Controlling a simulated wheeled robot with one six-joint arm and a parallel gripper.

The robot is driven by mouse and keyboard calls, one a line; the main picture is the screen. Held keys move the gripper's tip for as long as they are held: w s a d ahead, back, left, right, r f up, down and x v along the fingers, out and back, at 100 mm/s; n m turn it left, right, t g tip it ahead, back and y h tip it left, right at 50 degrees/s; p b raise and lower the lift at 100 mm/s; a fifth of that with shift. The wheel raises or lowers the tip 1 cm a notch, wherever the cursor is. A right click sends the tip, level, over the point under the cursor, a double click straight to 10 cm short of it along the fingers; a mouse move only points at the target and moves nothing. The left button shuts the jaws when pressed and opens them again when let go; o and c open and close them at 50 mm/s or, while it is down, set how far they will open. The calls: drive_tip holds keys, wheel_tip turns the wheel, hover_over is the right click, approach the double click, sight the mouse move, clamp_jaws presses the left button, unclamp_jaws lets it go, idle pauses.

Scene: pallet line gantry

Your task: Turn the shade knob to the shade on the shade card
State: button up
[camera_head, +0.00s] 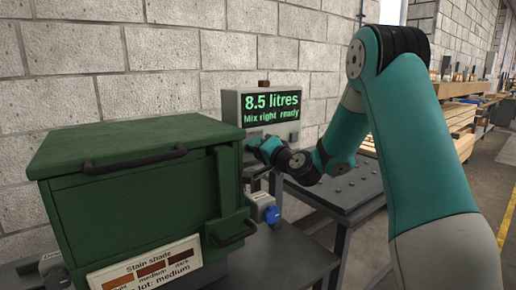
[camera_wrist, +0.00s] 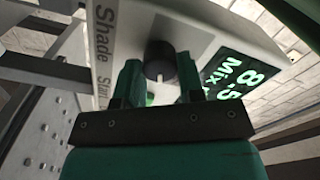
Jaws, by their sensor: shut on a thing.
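The shade knob (camera_wrist: 159,60) is a dark round knob with a pale pointer mark, on a light panel lettered "Shade" and "Start" in the wrist view. My gripper (camera_wrist: 158,76) has its green fingers on either side of the knob and is shut on it. In the head view my gripper (camera_head: 257,148) is at the front of the grey display box (camera_head: 232,108), and the knob is hidden. The shade card (camera_head: 145,268) is on the green cabinet's front, with brown swatches light, medium and dark. Its bottom line reads "lot: medium", partly cut off.
The screen (camera_head: 270,106) reads "8.5 litres" and "Mix right ready". A large green cabinet (camera_head: 130,200) with black handles stands at the left. A blue-capped fitting (camera_head: 272,214) sits beside it. A grey bench (camera_head: 345,190) with small studs extends right.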

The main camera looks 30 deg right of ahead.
drive_tip(key=shift+m, duration=0.7)
drive_tip(key=o, duration=0.9)
drive_tip(key=s+b, duration=0.3)
drive_tip(key=s, duration=0.2)
drive_tip(key=s+b, duration=0.4)
drive_tip(key=s, duration=0.2)
drive_tip(key=s+b, duration=0.4)
drive_tip(key=s, duration=0.2)
drive_tip(key=shift+s+d, duration=0.25)
drive_tip(key=shift+d, duration=0.05)
